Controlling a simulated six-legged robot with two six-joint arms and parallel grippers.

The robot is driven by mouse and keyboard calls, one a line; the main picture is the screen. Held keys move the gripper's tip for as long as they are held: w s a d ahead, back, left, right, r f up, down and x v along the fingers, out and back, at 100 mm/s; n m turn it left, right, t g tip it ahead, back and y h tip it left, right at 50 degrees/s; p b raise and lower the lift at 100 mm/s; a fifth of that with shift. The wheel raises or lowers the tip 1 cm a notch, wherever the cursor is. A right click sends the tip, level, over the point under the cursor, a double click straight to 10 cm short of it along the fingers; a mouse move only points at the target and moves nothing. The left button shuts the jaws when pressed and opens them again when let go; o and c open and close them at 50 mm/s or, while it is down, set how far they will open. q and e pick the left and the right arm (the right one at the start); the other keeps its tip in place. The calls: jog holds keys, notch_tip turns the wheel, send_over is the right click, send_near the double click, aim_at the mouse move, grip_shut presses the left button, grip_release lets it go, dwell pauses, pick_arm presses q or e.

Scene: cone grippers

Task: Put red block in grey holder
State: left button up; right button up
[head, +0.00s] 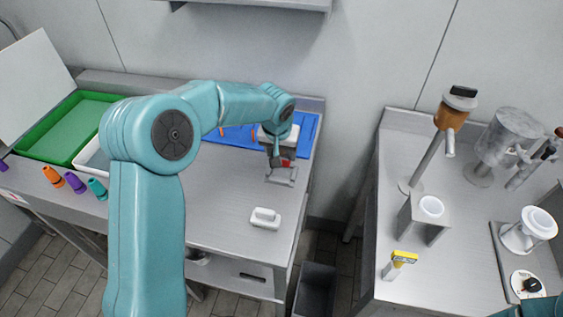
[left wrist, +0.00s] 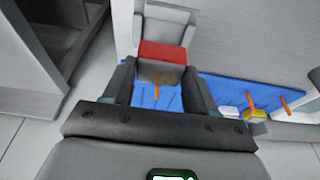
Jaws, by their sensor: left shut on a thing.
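The red block (left wrist: 162,52) is between the two fingers of my left gripper (left wrist: 158,78), which is shut on it. In the left wrist view one face is red and the nearer face is brownish. The grey holder (left wrist: 165,28) shows just beyond the block, and the block overlaps its near part; I cannot tell whether they touch. In the head view my left gripper (head: 277,153) is over the holder (head: 282,177) at the table's right end. Only a small red part of the block (head: 287,163) shows there. My right gripper is not in view.
A blue mat (head: 310,130) with orange pegs lies behind the holder. A green tray (head: 60,128) and coloured cones (head: 75,183) are at the left. A gap separates this table from the right counter (head: 392,160).

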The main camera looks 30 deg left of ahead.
pick_arm(q)
notch_tip(320, 180, down, 5)
jog(key=shift+f, duration=0.1)
jog(key=shift+w+a+f, duration=0.1)
jog(key=shift+f, duration=0.2)
jog(key=o, duration=1.1)
jog(key=shift+c, duration=0.2)
jog(key=shift+r, duration=0.5)
jog(key=b+v, duration=0.1)
jog(key=v, duration=1)
jog(key=shift+r, duration=0.3)
